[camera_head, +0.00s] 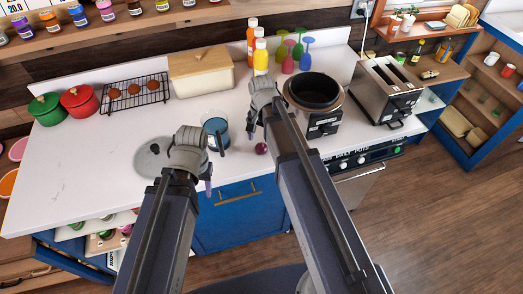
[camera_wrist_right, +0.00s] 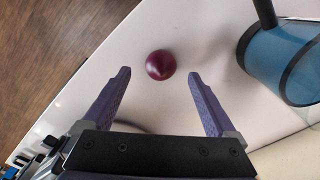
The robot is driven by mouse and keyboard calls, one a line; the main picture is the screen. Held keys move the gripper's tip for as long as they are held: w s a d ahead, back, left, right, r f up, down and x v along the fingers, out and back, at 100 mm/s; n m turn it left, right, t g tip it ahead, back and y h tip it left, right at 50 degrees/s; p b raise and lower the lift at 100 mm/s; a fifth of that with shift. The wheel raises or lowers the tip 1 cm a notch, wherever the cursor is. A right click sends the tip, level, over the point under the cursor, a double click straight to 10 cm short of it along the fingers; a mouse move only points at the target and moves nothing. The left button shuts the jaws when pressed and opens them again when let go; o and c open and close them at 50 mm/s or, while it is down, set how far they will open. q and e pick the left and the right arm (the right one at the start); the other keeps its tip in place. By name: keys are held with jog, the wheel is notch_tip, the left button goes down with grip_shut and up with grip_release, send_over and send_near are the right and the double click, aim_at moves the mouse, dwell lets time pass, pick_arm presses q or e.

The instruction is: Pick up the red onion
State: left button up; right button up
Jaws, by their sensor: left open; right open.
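The red onion (camera_head: 261,148) is a small dark purple-red ball on the white counter (camera_head: 90,165), near its front edge. In the right wrist view the onion (camera_wrist_right: 160,64) lies centred, at or just past the line between the fingertips, with clear space on both sides. My right gripper (camera_wrist_right: 159,75) is open and empty, with its purple fingers apart. In the head view my right gripper (camera_head: 252,122) hangs behind and slightly left of the onion, partly hidden by its arm. My left gripper (camera_head: 209,180) is open near the counter's front edge, left of the onion.
A blue jug (camera_head: 216,126) stands left of the onion, close to the right gripper. A black-topped cooker (camera_head: 314,100) stands to the right. A grey round lid (camera_head: 153,158) lies left, partly behind my left arm. Bottles (camera_head: 261,60) and coloured glasses (camera_head: 290,50) stand behind.

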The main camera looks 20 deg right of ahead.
aim_at(261, 145)
notch_tip(261, 145, down, 4)
jog(key=b, duration=0.3)
jog(key=shift+r, duration=0.1)
jog(key=shift+c, duration=0.3)
jog(key=c, duration=1.4)
jog(key=shift+r, duration=0.15)
